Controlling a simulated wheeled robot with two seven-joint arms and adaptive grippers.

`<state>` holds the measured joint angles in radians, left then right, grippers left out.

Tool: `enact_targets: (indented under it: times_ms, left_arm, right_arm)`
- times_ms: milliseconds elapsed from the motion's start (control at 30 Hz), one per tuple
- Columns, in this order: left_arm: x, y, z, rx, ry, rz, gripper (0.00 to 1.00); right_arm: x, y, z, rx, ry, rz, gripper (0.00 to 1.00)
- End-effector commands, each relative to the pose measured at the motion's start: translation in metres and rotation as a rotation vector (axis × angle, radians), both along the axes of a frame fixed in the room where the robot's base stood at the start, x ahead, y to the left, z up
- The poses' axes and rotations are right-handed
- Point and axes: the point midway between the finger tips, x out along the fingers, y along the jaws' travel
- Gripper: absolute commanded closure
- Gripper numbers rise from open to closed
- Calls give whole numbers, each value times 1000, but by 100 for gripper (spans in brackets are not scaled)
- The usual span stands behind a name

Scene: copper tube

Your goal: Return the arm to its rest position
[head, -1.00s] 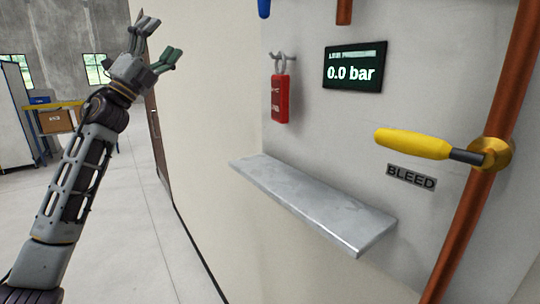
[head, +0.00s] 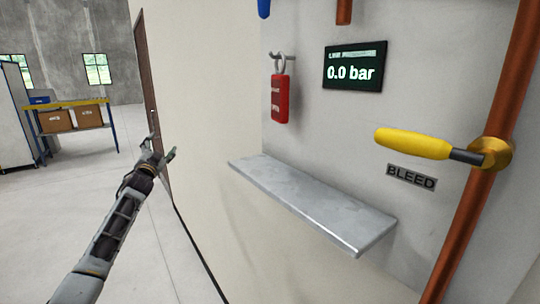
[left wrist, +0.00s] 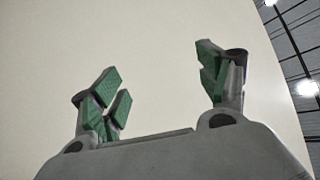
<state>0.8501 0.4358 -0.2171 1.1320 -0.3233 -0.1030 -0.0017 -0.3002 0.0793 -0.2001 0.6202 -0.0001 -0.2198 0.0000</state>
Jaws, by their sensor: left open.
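My left gripper (head: 160,148) is open and empty in the head view, at the left of the wall panel and lower than the display. Its arm comes up from the bottom left. In the left wrist view its green-padded fingers (left wrist: 160,95) stand wide apart with nothing between them, against a pale wall. My right gripper is not in view.
A metal shelf (head: 310,203) juts from the wall. Above it hang a red padlock (head: 280,98) and a display (head: 353,67) reading 0.0 bar. A yellow lever (head: 412,143) sits on a copper pipe (head: 470,220). A bench with boxes (head: 72,118) stands far left; floor between is clear.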

Motion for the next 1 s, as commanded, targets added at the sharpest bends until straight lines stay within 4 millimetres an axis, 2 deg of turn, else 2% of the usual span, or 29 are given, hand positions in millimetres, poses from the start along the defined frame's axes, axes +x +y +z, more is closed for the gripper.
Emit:
enact_targets:
  times_ms: [33,233,467,600,767,1000]
  left_arm:
    - [3,2,-26,-25,38,3,25]
    - [9,9,-118,-120,176,22,25]
    - [1,11,-224,-214,327,46,25]
    - [-11,9,-289,-266,417,60,25]
    - [-30,6,-360,-320,514,76,25]
    - [-71,-4,-463,-390,654,102,25]
  right_arm:
    - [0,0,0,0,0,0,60]
    - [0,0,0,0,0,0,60]
    - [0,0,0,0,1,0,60]
    - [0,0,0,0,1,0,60]
    - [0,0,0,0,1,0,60]
    - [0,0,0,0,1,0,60]
